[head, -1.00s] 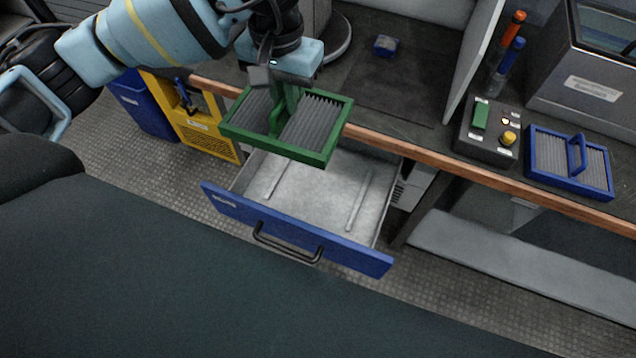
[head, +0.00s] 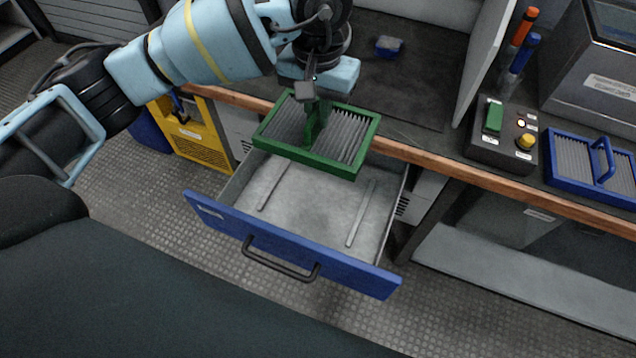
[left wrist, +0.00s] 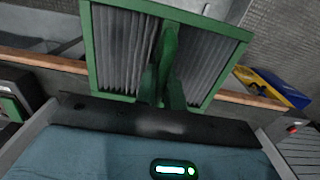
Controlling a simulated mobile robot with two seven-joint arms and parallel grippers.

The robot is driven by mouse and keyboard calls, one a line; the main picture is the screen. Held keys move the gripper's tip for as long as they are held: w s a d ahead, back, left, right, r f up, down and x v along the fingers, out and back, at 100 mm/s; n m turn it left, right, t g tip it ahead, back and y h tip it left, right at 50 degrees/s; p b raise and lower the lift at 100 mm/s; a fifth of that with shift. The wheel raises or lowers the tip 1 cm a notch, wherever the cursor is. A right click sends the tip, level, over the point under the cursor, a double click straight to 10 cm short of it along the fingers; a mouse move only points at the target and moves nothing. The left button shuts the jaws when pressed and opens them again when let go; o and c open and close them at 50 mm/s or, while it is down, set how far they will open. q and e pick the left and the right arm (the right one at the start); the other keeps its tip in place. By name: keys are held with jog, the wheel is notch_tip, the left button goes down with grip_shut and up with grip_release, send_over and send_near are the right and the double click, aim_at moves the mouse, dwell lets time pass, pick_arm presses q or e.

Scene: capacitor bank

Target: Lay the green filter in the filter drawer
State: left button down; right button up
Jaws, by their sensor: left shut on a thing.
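The green filter (head: 345,143) is a green frame with grey pleats and a green handle across its middle. My left gripper (head: 316,108) is shut on that handle and holds the filter above the rear part of the open drawer. The filter also fills the top of the left wrist view (left wrist: 130,55), where the handle runs into my gripper (left wrist: 160,98). The filter drawer (head: 322,210) has a blue front and a grey inside with two raised rails. It is pulled out below the bench and its visible floor is empty. My right gripper is not in view.
A blue filter (head: 590,165) lies on the bench at the right, next to a control box (head: 502,137) with a green switch and a yellow knob. The bench's wooden edge (head: 450,168) runs behind the drawer.

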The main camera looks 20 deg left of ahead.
pick_arm(q)
jog(key=shift+f+b, duration=0.95)
jog(key=shift+f, duration=10.05)
jog(key=shift+f, duration=0.15)
jog(key=c, duration=1.5)
grip_release()
